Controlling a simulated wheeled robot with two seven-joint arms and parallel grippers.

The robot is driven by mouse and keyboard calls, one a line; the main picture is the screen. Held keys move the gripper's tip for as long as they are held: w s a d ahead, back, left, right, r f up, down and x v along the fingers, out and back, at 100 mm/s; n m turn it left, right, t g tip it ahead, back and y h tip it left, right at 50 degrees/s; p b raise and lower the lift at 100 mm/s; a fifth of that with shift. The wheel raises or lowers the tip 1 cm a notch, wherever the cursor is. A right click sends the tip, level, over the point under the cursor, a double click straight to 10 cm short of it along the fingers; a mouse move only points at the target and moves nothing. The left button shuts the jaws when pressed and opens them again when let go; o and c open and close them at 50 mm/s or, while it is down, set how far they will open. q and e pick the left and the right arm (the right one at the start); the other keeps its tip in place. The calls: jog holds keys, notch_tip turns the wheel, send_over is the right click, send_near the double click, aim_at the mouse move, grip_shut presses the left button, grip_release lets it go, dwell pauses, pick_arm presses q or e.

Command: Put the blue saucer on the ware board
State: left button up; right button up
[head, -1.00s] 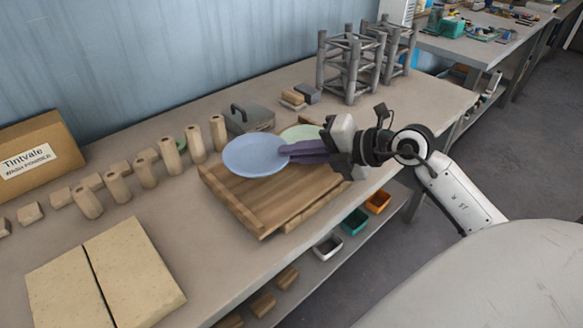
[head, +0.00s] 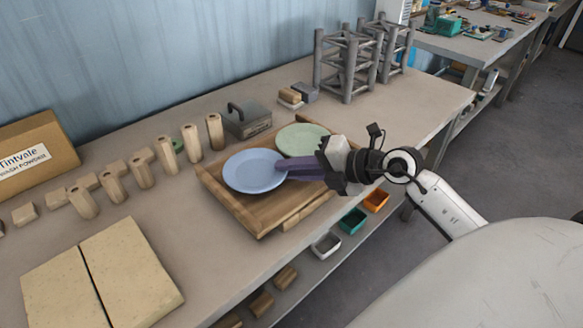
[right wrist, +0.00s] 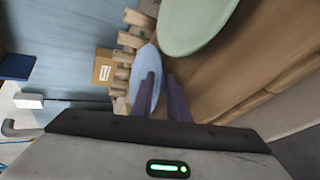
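The blue saucer (head: 252,171) appears to lie on the left part of the wooden ware board (head: 248,218) in the head view. Whether its whole underside touches the board is hard to tell. My right gripper (head: 283,168), with purple fingers, is at the saucer's right rim. In the right wrist view a clear gap shows between its fingers (right wrist: 161,78), so it looks open, with the blue saucer (right wrist: 140,72) at the left finger and partly hidden by it. My left gripper is not in view.
A green saucer (head: 300,139) lies on the board's far right part, close beyond my right gripper. A grey box with a handle (head: 247,122) stands behind the board. Several wooden posts (head: 166,154) stand to the left. Two pale slabs (head: 130,270) lie at front left.

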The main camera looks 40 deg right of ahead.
jog(key=shift+r, duration=0.1)
jog(key=shift+s+d+r, duration=0.1)
jog(key=v, duration=1.1)
jog(key=shift+s, duration=0.3)
